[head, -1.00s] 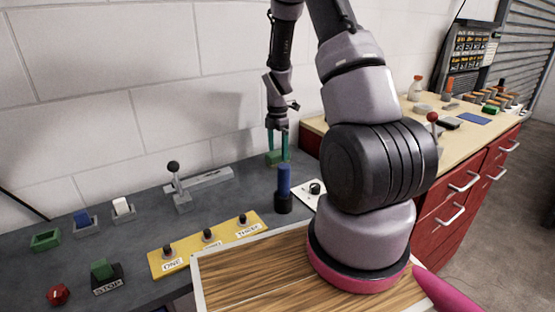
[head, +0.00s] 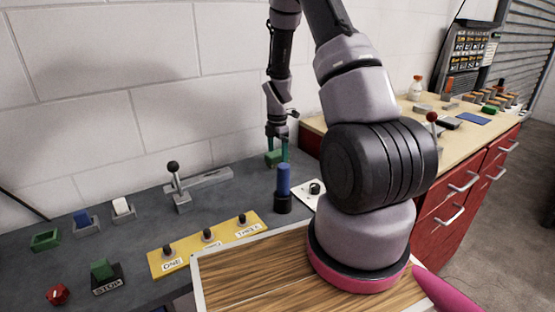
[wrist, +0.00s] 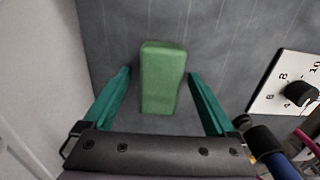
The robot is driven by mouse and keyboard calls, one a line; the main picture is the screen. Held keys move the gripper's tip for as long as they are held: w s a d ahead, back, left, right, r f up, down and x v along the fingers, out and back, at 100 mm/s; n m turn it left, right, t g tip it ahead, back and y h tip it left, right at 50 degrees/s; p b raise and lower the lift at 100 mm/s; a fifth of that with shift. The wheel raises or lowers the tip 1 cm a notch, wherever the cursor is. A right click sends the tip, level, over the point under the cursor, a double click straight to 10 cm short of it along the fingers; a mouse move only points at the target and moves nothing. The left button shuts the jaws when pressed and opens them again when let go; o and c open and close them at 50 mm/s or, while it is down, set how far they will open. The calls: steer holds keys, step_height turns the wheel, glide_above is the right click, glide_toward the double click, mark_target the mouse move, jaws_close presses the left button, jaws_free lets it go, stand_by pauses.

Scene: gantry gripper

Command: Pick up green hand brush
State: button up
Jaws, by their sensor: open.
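The green hand brush (wrist: 163,78) lies on the grey bench top in the wrist view, seen as a plain green block between and slightly beyond my fingertips. In the head view the brush (head: 273,158) is near the wall at the bench's back, partly hidden by my fingers. My gripper (wrist: 160,85) is open, with one teal finger on each side of the brush and a visible gap on both sides. My gripper (head: 277,150) points down at the brush in the head view. I cannot tell the exact height of the fingertips above the bench.
A blue-handled upright control (head: 283,185) and a white dial plate (head: 310,194) stand close in front of the brush. The wall (wrist: 35,80) is close on the left in the wrist view. A lever (head: 177,185) and a yellow button panel (head: 207,243) are further left.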

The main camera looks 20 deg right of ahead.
mark_target(277, 153)
jaws_close()
step_height(277, 153, up, 10)
steer(key=shift+r, duration=0.25)
stand_by(0.5)
